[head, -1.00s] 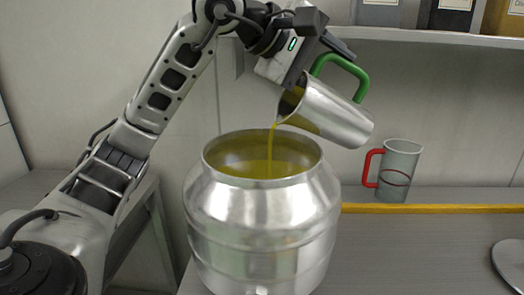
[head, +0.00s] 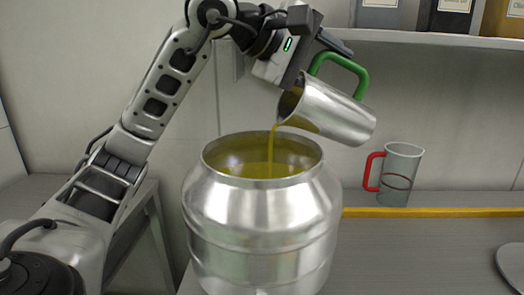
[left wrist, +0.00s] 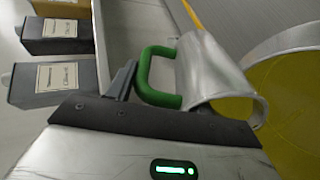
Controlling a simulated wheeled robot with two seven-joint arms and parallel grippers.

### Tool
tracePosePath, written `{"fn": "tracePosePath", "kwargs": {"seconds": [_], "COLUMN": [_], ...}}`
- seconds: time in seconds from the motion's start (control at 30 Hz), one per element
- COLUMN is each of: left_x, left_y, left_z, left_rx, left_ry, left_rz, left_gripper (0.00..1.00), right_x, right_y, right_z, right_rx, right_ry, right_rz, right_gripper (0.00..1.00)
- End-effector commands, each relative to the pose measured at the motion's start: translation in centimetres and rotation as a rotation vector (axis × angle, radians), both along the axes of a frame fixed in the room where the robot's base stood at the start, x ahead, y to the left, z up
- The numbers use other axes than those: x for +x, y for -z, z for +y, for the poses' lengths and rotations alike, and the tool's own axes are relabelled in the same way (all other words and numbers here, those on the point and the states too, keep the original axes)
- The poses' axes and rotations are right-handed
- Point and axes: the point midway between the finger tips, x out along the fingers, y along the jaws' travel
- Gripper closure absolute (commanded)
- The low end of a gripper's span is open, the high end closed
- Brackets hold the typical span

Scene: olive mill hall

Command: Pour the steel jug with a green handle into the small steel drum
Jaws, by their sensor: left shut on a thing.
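The steel jug with a green handle (head: 337,112) is tilted with its mouth down to the left, above the small steel drum (head: 262,225). A thin stream of yellow-green oil runs from its lip into the drum's open mouth, where yellow oil shows inside. My left gripper (head: 308,72) is shut on the jug near its green handle; its fingertips are partly hidden. In the left wrist view the jug (left wrist: 208,70) and its green handle show close to the gripper, with the drum's rim (left wrist: 285,42) and yellow oil at the right. My right gripper is not in view.
A clear jug with a red handle (head: 401,172) stands on the bench to the right, behind a yellow strip (head: 440,211). A shelf (head: 430,37) with boxes runs above. A round metal piece (head: 512,266) lies at the right edge. The bench between is clear.

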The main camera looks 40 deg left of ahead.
Motion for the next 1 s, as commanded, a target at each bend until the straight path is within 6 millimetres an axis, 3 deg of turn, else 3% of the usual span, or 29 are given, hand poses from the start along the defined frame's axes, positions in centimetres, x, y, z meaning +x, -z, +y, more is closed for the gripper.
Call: {"fn": "tracePosePath", "kwargs": {"seconds": [1.0], "left_x": [-0.43], "left_y": [-0.51], "left_z": [0.29], "left_rx": [-0.034], "left_ry": [0.0], "left_rz": [-0.054], "left_gripper": [0.94], "right_x": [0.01], "right_y": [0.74], "right_z": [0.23], "right_rx": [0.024], "right_ry": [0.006], "right_rz": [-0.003], "right_gripper": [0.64]}}
